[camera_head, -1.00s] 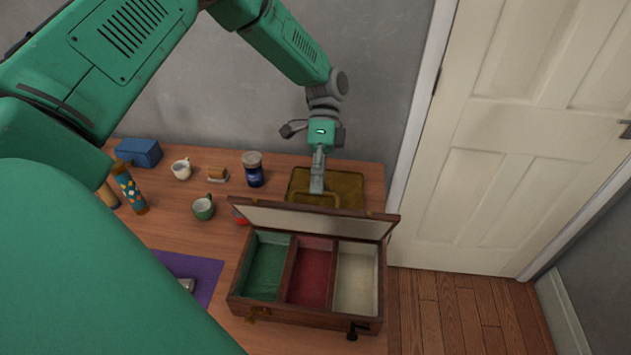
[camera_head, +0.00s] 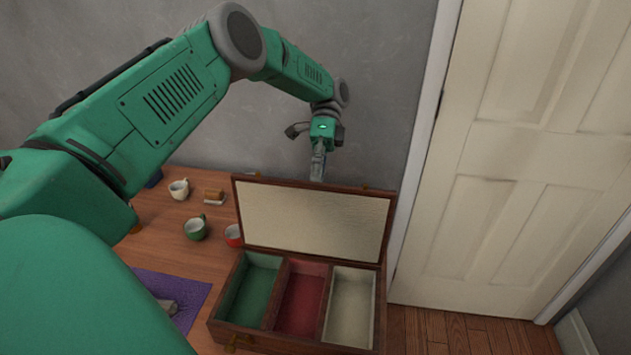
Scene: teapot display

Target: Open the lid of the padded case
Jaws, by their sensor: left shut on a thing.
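The padded case (camera_head: 225,333) is a brown wooden box at the lower middle of the head view. It has green, red and cream lined compartments, all empty. Its lid (camera_head: 315,222) stands open along the far side, showing its cream padded inner face. My left gripper (camera_head: 318,172) reaches down to the middle of the lid's top edge. It is shut on the lid there, with its fingertips partly hidden behind that edge. My right gripper is not in view.
A grey wall is behind; a white door (camera_head: 545,130) stands at right.

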